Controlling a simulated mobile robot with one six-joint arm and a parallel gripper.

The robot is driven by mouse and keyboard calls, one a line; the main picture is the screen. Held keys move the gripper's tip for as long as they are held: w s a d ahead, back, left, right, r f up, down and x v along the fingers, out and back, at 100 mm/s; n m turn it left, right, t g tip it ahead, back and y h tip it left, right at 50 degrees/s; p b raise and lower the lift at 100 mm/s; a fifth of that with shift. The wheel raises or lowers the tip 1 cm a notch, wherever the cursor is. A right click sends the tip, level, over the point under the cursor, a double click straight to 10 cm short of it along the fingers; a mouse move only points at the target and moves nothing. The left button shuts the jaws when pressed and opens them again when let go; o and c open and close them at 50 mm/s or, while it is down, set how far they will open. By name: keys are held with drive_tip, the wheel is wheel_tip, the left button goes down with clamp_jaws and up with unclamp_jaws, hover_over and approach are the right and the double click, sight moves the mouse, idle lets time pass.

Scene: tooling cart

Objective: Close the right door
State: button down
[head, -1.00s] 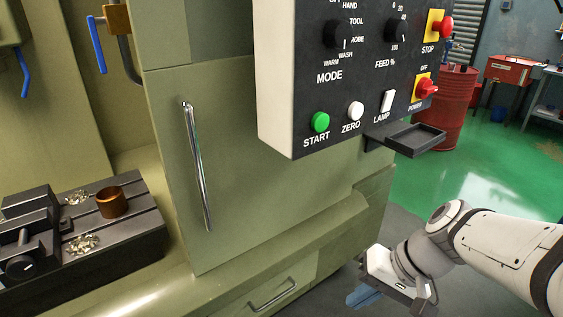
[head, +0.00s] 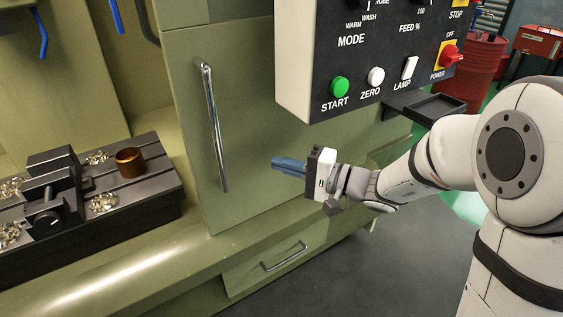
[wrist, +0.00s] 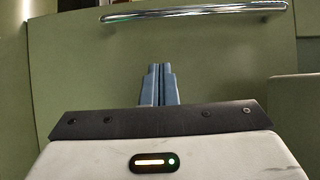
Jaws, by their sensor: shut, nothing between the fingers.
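The right door (head: 250,170) is a green panel with a long chrome handle (head: 214,125), which stands nearly upright near the door's left edge. The door is open, and the machine's inside shows to its left. My gripper (head: 274,163) is in front of the door panel, to the right of the handle and apart from it. Its blue fingers are shut with nothing between them and point left. In the wrist view the handle (wrist: 195,13) runs across the top, ahead of the shut fingertips (wrist: 158,66).
A control panel (head: 350,60) with buttons juts out above my gripper, with a small black tray (head: 432,106) at its right. A vise (head: 50,192) and a copper-coloured cup (head: 130,162) are inside the machine. A drawer (head: 285,258) is below the door.

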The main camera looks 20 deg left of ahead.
drive_tip(key=s+a+p, duration=0.2)
drive_tip(key=a, duration=0.7)
drive_tip(key=shift+s+a, duration=0.15)
